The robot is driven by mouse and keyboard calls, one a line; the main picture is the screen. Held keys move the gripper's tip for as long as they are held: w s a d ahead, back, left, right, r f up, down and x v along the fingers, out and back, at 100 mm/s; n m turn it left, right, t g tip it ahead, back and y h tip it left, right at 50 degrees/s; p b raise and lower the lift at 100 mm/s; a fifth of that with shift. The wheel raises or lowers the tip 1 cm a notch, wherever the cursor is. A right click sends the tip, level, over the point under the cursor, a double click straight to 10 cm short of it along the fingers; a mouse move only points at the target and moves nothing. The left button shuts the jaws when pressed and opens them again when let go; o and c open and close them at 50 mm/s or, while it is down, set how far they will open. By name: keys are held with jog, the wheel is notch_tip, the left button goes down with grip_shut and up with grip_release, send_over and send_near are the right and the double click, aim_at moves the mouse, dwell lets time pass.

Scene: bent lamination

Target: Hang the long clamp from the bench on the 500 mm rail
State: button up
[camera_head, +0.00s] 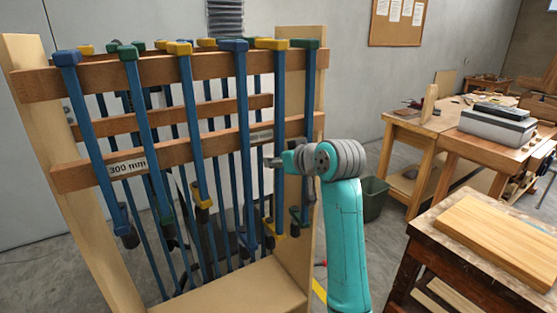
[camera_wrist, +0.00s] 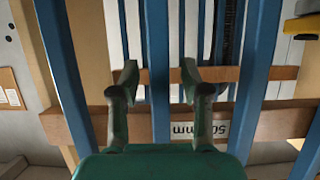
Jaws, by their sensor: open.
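My gripper (camera_head: 275,162) is at the right part of the clamp rack, in front of its rails. In the wrist view my gripper (camera_wrist: 163,85) has its two fingers spread apart. A blue bar (camera_wrist: 157,50) shows between them, but no finger is seen closed on it. A rail (camera_wrist: 80,123) with an upside-down label (camera_wrist: 182,130), partly hidden by a finger, reads as 500 mm. In the head view this label (camera_head: 261,137) is too small to read. Several blue-barred clamps hang on the rack, one with a green head (camera_head: 127,52). I cannot tell which is the task's clamp.
The rack's wooden right post (camera_head: 310,75) and hanging clamps crowd the gripper. A lower-left label (camera_head: 127,167) reads 300 mm. A near bench at right bears a wooden board (camera_head: 500,235); a farther bench holds a grey box (camera_head: 495,125). A dark bin (camera_head: 373,195) stands between.

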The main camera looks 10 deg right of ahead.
jog(key=v, duration=1.1)
jog(key=shift+s, duration=0.25)
jog(key=shift+d+r, duration=0.15)
jog(key=v, duration=0.6)
dwell(0.4)
jog(key=shift+s+d, duration=0.25)
jog(key=shift+s, duration=0.55)
jog(key=shift+s+d, duration=0.25)
jog(key=shift+s, duration=0.55)
jog(key=shift+s+d, duration=0.25)
jog(key=shift+s, duration=0.55)
